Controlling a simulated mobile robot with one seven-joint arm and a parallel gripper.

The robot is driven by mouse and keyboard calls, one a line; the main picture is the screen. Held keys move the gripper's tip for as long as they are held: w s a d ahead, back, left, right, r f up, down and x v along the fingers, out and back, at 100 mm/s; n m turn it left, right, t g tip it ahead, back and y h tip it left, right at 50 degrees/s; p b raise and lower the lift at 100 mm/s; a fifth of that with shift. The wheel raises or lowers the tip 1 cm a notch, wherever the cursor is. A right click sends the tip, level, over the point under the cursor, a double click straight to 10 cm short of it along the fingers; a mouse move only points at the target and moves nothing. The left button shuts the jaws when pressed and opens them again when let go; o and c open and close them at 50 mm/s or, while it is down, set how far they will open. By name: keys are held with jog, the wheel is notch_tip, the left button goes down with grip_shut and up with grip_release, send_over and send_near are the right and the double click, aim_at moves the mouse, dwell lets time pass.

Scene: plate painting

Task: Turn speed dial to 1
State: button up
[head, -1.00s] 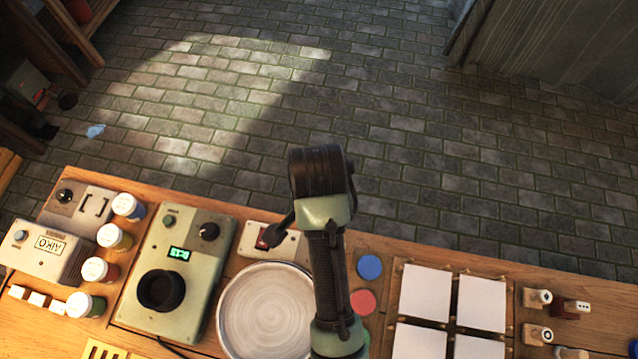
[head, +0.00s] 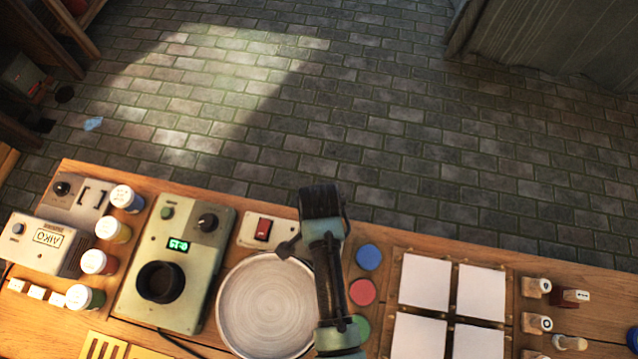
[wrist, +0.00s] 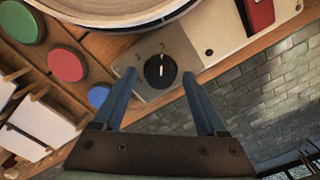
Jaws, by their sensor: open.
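The black round dial (wrist: 156,70) with a pale pointer line sits on a light metal panel (wrist: 196,40) in the wrist view.
A red switch (head: 263,229) is on the same panel, left of my gripper. A green box (head: 220,243) with another black knob (head: 208,222) stands farther left. Coloured discs (head: 369,257) and white tiles (head: 425,282) lie to the right.

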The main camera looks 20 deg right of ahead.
jog(key=shift+f, duration=0.1)
grip_shut()
dwell(0.3)
